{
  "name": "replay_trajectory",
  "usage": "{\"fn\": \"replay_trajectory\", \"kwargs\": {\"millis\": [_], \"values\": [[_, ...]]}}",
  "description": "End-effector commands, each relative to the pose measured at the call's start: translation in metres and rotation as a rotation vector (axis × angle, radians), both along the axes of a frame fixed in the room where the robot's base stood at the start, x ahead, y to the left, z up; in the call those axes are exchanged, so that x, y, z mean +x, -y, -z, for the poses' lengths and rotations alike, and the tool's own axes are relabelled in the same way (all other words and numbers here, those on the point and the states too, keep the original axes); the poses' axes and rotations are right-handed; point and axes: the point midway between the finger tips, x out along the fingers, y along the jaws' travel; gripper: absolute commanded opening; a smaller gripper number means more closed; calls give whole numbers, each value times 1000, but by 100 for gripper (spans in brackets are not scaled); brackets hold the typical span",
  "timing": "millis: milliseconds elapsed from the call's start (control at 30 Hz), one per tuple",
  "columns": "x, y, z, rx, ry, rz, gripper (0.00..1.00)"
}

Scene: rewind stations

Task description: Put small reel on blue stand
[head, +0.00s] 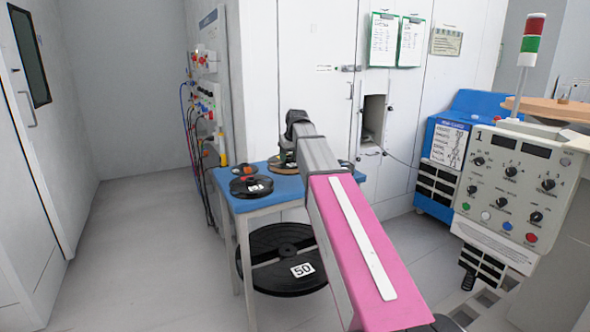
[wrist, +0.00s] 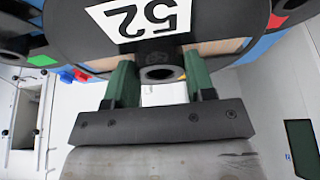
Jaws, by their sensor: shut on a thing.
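My gripper (wrist: 160,66) is shut on a black reel (wrist: 85,32) with a white label reading 52, upside down in the wrist view. The two green fingers are on either side of its round hub. In the head view my arm hides the fingers. A blue-topped stand (head: 238,204) is in the middle of the head view, and my arm's end is over it. A small black reel (head: 251,187) with a white label lies on its left front. A tan and black reel (head: 276,164) shows partly behind my arm; I cannot tell whether it is the held one.
A large black reel labelled 50 (head: 285,278) lies low under the blue top. A wall panel with cables (head: 205,100) is at the left. A blue cabinet (head: 433,200) and a grey control console (head: 512,185) are at the right. The left floor is clear.

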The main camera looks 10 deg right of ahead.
Motion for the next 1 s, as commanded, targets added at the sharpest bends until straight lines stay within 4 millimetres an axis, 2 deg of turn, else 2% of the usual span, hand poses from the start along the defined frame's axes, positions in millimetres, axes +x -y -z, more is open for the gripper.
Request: {"fn": "replay_trajectory", "kwargs": {"millis": [33,100,300,533,800,1000], "values": [[11,8,6,1,-1,3,13],[20,17,14,0,-1,2,13],[36,32,28,0,0,1,13],[37,35,38,0,-1,0,13],[37,34,70,0,0,0,13],[37,34,70,0,1,0,13]]}}
